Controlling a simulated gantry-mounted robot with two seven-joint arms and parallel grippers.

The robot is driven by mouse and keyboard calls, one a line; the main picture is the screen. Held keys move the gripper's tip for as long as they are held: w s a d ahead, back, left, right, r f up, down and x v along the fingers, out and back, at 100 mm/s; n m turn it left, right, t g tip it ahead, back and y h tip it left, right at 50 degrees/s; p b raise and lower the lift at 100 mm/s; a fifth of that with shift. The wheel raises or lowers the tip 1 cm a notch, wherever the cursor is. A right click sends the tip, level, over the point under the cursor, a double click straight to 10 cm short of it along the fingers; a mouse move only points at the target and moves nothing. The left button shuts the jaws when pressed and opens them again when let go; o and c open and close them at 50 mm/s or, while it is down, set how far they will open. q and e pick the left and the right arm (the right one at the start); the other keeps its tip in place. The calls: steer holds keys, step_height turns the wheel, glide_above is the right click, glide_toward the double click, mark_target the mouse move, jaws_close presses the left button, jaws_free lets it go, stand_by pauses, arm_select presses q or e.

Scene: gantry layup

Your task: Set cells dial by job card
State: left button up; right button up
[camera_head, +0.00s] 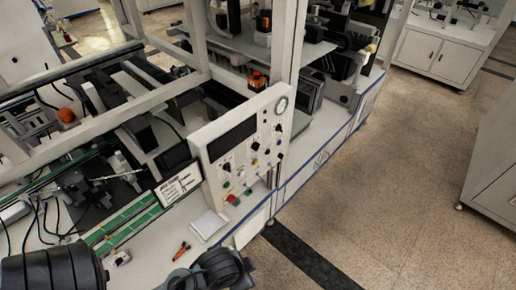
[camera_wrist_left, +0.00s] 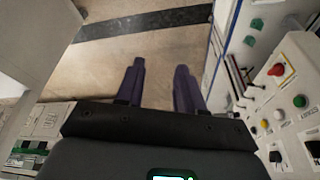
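A white control panel (camera_head: 262,128) stands upright in the head view, with a dark display, a round gauge (camera_head: 281,105) and several knobs and buttons. It also shows at the right of the left wrist view (camera_wrist_left: 290,105), with a red knob (camera_wrist_left: 277,70) and green, yellow and white buttons. The labels are too small to read, so I cannot tell which knob is the cells dial. The job card (camera_head: 178,187), white with dark print, stands left of the panel. My left gripper (camera_wrist_left: 160,82) has its purple fingers apart and empty, left of the panel face. My right gripper is not in view.
An orange-handled tool (camera_head: 182,250) and a white pad (camera_head: 208,224) lie on the bench below the panel. Green rails (camera_head: 125,217) and cables fill the bench at left. The tan floor (camera_head: 400,170) at right is open, with white cabinets (camera_head: 445,48) beyond.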

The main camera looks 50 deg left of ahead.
arm_select(q)
steer(key=n+y+b, duration=0.9)
steer(key=y+b, duration=1.2)
steer(key=b, duration=0.8)
glide_toward(256, 147)
steer(key=w+x, duration=0.1)
steer(key=x, duration=0.6)
steer(key=shift+g+p, duration=0.3)
steer(key=shift+p, duration=0.15)
